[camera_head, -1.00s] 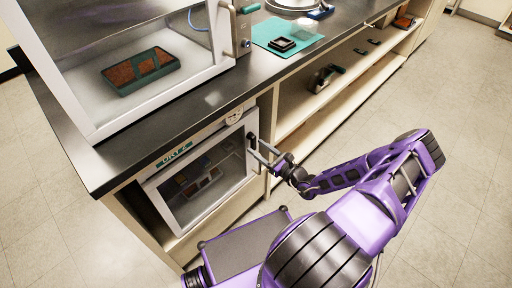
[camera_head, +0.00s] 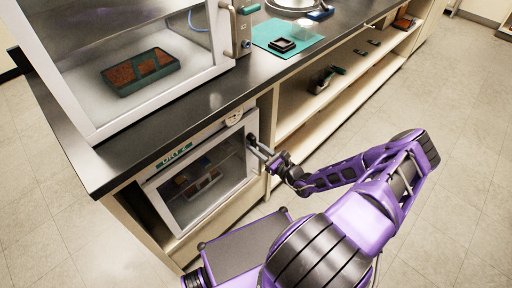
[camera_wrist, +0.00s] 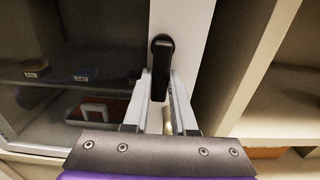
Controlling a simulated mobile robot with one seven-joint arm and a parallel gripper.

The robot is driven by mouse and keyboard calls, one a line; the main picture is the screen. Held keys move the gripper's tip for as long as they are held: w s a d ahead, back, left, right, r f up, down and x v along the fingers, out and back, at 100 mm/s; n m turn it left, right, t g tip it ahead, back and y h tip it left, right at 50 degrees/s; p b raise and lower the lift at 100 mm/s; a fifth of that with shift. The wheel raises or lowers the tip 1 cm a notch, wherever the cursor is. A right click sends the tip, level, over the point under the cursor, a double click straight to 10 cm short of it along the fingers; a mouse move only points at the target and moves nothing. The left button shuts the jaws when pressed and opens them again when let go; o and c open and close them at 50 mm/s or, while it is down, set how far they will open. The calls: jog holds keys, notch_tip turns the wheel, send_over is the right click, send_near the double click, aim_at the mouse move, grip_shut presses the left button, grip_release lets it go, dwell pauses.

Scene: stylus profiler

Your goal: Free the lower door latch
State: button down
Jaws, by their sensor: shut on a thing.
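The lower door latch (camera_wrist: 161,62) is a black lever on a round pivot, on the white right-hand frame of the lower cabinet door. In the wrist view it hangs about straight down, its lower end between my fingertips. It also shows small in the head view (camera_head: 252,139). My gripper (camera_wrist: 160,95) is shut on the latch. My gripper also shows in the head view (camera_head: 262,151), reaching the door's right edge from the right. The lower cabinet door (camera_head: 203,210) has a dark window and looks shut.
Behind the window are shelves with small items and a tray (camera_wrist: 97,108). Open shelving (camera_head: 300,120) lies right of the cabinet. Above is the black countertop (camera_head: 120,160) with a glass-fronted enclosure (camera_head: 155,115) and a teal mat (camera_head: 285,42). Floor at the right is clear.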

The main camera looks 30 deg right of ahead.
aim_at(242, 141)
jog(key=shift+a, duration=0.1)
jog(key=m, duration=0.1)
jog(key=m+p, duration=0.1)
jog(key=m, duration=0.1)
jog(key=a+m, duration=0.1)
jog(key=shift+s+a+r+m+p, duration=0.1)
jog(key=shift+s+r+m+p, duration=0.2)
jog(key=shift+m, duration=0.1)
jog(key=m, duration=0.3)
jog(key=a+m, duration=0.1)
jog(key=shift+s+r+p, duration=0.1)
jog(key=shift+r+p, duration=0.2)
jog(key=shift+p, duration=0.1)
jog(key=m, duration=0.3)
jog(key=r+m, duration=0.1)
jog(key=m, duration=0.1)
jog(key=shift+s+a+p, duration=0.15)
jog(key=shift+a+p, duration=0.2)
jog(key=shift+a+r+m, duration=0.1)
jog(key=shift+r+m, duration=0.25)
jog(key=shift+m, duration=0.7)
jog(key=shift+r+m, duration=0.3)
jog(key=shift+m, duration=0.75)
jog(key=c, duration=0.7)
grip_release()
